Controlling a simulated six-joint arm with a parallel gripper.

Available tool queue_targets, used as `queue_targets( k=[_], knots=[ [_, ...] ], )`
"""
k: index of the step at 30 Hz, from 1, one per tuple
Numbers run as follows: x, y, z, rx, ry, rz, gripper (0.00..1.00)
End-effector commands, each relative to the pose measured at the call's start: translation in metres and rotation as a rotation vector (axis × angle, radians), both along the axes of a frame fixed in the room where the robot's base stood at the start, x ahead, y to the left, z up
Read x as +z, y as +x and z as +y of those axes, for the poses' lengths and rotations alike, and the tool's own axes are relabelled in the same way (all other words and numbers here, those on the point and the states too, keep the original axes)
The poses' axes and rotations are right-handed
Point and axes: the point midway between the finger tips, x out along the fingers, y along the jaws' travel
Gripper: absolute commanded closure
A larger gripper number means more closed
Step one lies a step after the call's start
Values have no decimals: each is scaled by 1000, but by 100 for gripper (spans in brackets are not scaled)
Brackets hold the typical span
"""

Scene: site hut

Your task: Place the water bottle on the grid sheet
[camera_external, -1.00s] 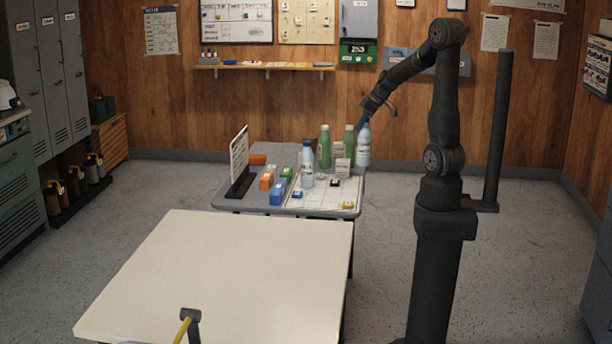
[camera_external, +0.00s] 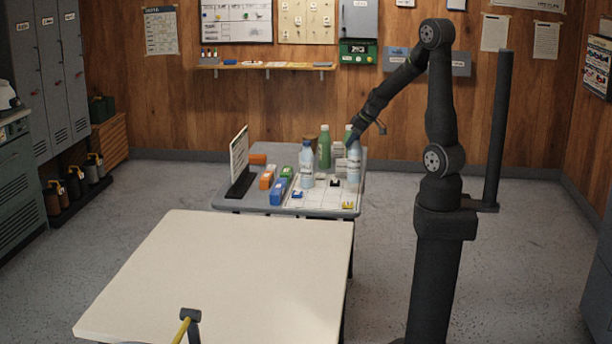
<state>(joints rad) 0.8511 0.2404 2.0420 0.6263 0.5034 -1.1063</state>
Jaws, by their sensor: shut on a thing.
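A pale water bottle (camera_external: 353,168) is upright under my gripper (camera_external: 354,142), which is shut on its top. It is over the right part of the white grid sheet (camera_external: 322,201) on the far grey table. I cannot tell if its base touches the sheet. Another pale bottle with a blue cap (camera_external: 307,168) stands at the left part of the sheet.
Green bottles (camera_external: 325,148) stand at the back of the table. Orange, green and blue boxes (camera_external: 277,193) and an upright sign (camera_external: 239,160) are on the left. Small blocks (camera_external: 347,205) lie on the sheet.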

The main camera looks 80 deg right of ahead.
Motion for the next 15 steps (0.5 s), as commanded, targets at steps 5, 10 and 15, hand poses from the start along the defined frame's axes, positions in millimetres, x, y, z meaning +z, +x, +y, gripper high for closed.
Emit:
queue_targets(
  k=[5,10,15],
  knots=[
    [-11,18,7,1,-1,-1,100],
    [-22,21,8,-2,1,0,100],
    [-44,20,8,-2,3,1,100]
  ],
)
